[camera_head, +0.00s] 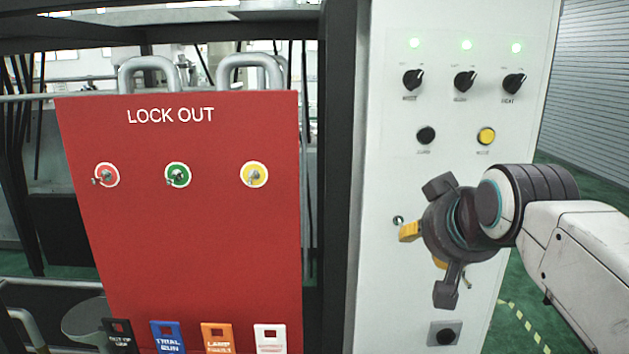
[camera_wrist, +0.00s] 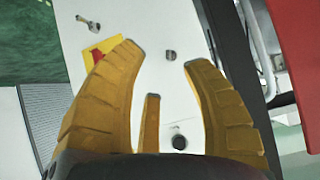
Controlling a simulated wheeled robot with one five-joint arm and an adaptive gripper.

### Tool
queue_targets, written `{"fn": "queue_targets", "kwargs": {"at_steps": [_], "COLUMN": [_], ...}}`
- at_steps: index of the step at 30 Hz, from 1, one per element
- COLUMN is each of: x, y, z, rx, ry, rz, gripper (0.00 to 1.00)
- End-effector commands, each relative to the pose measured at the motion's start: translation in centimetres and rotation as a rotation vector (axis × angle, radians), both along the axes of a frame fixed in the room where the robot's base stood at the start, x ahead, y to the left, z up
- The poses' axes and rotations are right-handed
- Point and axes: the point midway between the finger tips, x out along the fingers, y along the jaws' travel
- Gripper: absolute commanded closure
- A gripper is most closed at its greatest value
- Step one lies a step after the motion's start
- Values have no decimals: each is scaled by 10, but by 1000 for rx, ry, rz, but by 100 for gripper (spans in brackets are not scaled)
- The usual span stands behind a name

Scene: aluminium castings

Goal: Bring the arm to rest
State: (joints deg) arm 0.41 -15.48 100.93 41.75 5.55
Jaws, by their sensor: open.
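My gripper (camera_head: 424,246) is in front of the lower part of the white control panel (camera_head: 380,150) in the head view, at the end of my white arm. In the wrist view its yellow fingers (camera_wrist: 162,57) are spread apart, with nothing held between them. Past the fingertips are a small metal switch (camera_wrist: 170,56) and, to the left, a yellow tag (camera_wrist: 98,47) with red on it, partly behind a finger. Whether any fingertip touches the panel cannot be told.
A red lockout board (camera_head: 190,250) stands left of the panel, with several coloured tags along its lower edge. A dark post (camera_head: 338,150) is between them. Knobs and buttons (camera_head: 486,136) stick out above my gripper. Green floor (camera_head: 525,310) is open to the right.

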Motion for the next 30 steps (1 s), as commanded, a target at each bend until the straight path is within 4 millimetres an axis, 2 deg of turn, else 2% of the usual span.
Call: {"fn": "queue_targets", "kwargs": {"at_steps": [1,6,9,12,15,18,30], "x": [-16,-83,-126,-165,-195,-215,-216], "y": [0,1,1,2,2,2,3], "z": [-31,-123,-168,-204,-230,-245,-238], "rx": [-19,-60,-64,-59,-57,-57,-60], "ry": [83,339,458,542,583,582,515], "rz": [16,67,82,85,86,88,86], "gripper": [56,56,56,56,56,56,56]}}
